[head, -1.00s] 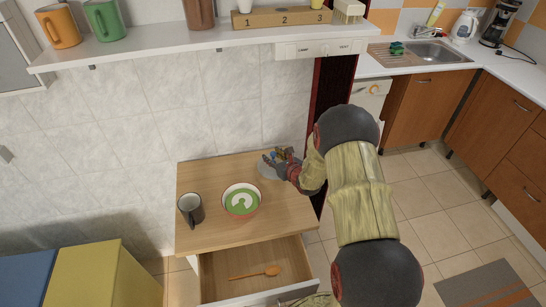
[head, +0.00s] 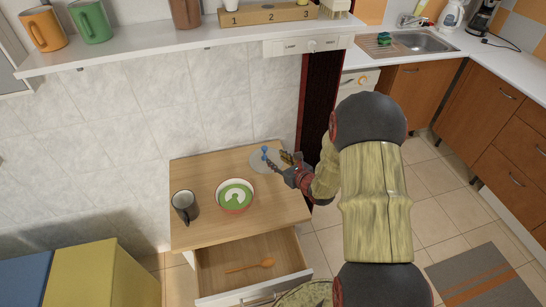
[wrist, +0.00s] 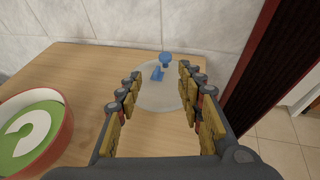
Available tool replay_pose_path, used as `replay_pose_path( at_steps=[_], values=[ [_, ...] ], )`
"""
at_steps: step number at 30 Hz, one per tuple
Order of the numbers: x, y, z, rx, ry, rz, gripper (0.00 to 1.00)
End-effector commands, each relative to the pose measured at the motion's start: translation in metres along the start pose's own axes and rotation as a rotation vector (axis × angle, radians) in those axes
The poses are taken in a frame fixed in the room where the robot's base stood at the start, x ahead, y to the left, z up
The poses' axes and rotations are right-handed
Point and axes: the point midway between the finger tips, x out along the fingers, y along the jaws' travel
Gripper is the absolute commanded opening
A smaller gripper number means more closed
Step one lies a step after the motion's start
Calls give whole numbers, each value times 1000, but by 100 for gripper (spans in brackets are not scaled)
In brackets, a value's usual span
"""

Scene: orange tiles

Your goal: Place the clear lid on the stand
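The clear lid (head: 258,163) is a translucent round disc lying flat on the wooden cabinet top, near its back right corner. Blue knob-like parts (head: 266,152) show at it. In the wrist view the lid (wrist: 158,100) lies ahead between my fingers, with the blue part (wrist: 165,60) at its far side. My gripper (head: 280,161) is open, beside the lid on its right in the head view. In the wrist view my gripper (wrist: 160,74) has its fingers wide apart with nothing held. A wooden block numbered 1, 2, 3 (head: 270,15) is on the wall shelf; I cannot tell whether it is the stand.
A green-and-white patterned bowl (head: 235,196) and a dark mug (head: 185,207) stand on the cabinet top (head: 205,168). The drawer (head: 225,280) below is open with a wooden spoon (head: 250,266). The wall shelf (head: 150,55) holds mugs. A dark red upright panel (head: 318,95) stands close right.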

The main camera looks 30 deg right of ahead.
Motion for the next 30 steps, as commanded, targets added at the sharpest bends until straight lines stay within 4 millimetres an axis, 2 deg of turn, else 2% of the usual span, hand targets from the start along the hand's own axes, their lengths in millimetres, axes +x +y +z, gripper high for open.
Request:
replay_pose_path(
  at_steps=[2,4,5,8,9,12,15,18,21,24,26,30],
  values=[
    [-4,5,6,-16,-5,15,37],
    [-5,20,22,-66,-19,61,37],
    [-7,31,32,-101,-27,92,37],
    [-18,85,74,-274,-63,244,37],
    [-28,111,91,-365,-80,318,37],
    [-62,177,124,-614,-121,502,37],
    [-105,231,140,-875,-156,669,37],
    [-154,270,143,-1147,-185,814,37],
    [-202,294,138,-1428,-207,937,37],
    [-247,301,129,-1718,-216,1036,37],
    [-271,298,124,-1895,-216,1080,37],
    [-318,273,117,-2311,-186,1134,37]
  ],
)
